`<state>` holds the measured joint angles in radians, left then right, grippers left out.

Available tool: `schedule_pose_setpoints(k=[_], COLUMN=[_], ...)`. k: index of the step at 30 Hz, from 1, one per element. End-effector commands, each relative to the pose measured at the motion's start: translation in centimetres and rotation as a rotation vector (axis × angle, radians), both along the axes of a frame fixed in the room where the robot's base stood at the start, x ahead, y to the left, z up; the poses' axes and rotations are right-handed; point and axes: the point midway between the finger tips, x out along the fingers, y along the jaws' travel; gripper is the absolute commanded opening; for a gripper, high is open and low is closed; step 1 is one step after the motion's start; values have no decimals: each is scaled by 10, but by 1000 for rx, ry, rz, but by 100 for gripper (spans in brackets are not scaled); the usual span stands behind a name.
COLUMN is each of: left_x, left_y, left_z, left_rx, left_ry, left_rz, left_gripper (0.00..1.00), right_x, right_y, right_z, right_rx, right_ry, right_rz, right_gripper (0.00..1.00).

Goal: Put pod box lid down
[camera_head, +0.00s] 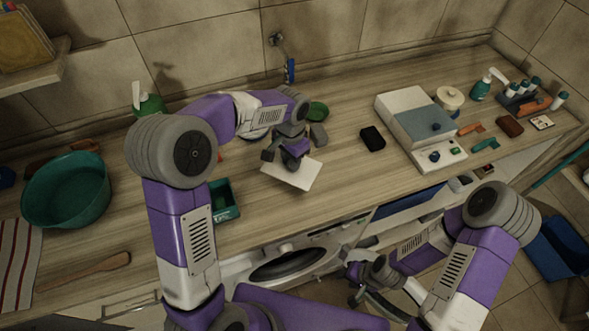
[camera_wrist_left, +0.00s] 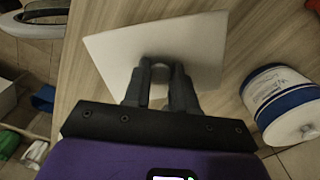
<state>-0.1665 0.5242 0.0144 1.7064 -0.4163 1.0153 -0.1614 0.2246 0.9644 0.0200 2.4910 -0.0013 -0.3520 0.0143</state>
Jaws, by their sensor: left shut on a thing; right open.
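The pod box lid is a flat white square plate (camera_head: 297,178) at the middle of the counter. My left gripper (camera_head: 286,150) is shut on the lid from above, and the lid's top face also shows in the left wrist view (camera_wrist_left: 195,48). A small grey piece between the fingers (camera_wrist_left: 160,72) is partly hidden. I cannot tell whether the lid touches the counter. A dark green box (camera_head: 224,201), seemingly open, stands to the lid's left, partly hidden by my left arm. My right gripper (camera_head: 358,283) is open and empty, in front of the counter, low down.
A black block (camera_head: 372,138) and a white-grey machine (camera_head: 415,118) stand right of the lid. A green basin (camera_head: 66,190) stands at the left. A blue-and-white container (camera_wrist_left: 283,102) shows in the left wrist view. Bare wood (camera_head: 330,190) lies right of the lid.

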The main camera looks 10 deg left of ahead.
Motion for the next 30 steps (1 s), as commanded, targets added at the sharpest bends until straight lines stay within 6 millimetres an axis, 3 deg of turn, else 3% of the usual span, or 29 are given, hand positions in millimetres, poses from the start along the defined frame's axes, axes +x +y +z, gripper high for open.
schedule_pose_setpoints(k=[4, 18, 30], left_x=[-1, -1, 0], left_y=[1, 1, 0], left_z=[-32, -83, -89], left_rx=[2, 1, 1], left_ry=[6, 4, 1], left_rz=[1, 1, 1], left_gripper=[0, 0, 0], right_x=[0, 0, 0], right_y=[0, 0, 0], right_z=[-4, -9, -13], right_rx=[0, 0, 0], right_ry=[1, 0, -1], right_rz=[-1, 0, 0], right_gripper=[43, 43, 43])
